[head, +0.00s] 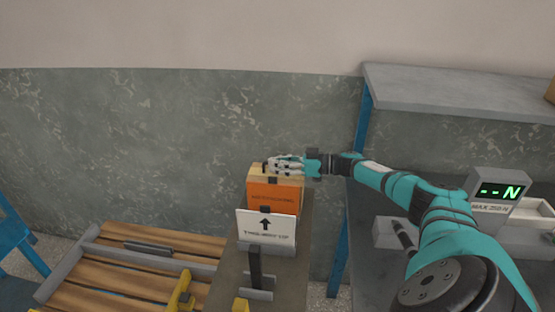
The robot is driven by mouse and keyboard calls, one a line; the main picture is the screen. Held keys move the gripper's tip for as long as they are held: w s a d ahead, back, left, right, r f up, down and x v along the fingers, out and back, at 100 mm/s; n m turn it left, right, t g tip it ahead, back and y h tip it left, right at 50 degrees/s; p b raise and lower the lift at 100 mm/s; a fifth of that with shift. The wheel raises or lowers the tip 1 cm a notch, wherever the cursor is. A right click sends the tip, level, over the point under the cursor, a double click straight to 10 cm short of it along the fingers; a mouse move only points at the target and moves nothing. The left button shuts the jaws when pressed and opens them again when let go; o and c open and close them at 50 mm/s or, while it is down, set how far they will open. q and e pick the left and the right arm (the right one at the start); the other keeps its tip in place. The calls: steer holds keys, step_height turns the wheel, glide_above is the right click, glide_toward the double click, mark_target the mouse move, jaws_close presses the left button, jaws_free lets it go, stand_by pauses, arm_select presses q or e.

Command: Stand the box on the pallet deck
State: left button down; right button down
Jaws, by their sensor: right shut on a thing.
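An orange-fronted box (274,198) with a tan top stands upright on a narrow brown surface (225,285) at the middle of the head view. A white card with an up arrow (265,228) stands in front of its lower part and hides it. My right gripper (272,166) reaches in from the right and is shut on the box's top edge. The slatted wooden pallet deck (120,270) lies to the left, lower in the picture. My left gripper is not in view.
A dark bar (148,248) and a yellow tool (181,290) lie on or by the deck. A grey bench with blue legs, a shelf (460,90) and a green-digit display (499,191) stand at right. The wall is behind.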

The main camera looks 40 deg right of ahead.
steer(key=shift+r, duration=0.2)
steer(key=c, duration=1.7)
jaws_free()
steer(key=shift+f, duration=0.25)
steer(key=o, duration=0.3)
steer(key=shift+r, duration=0.1)
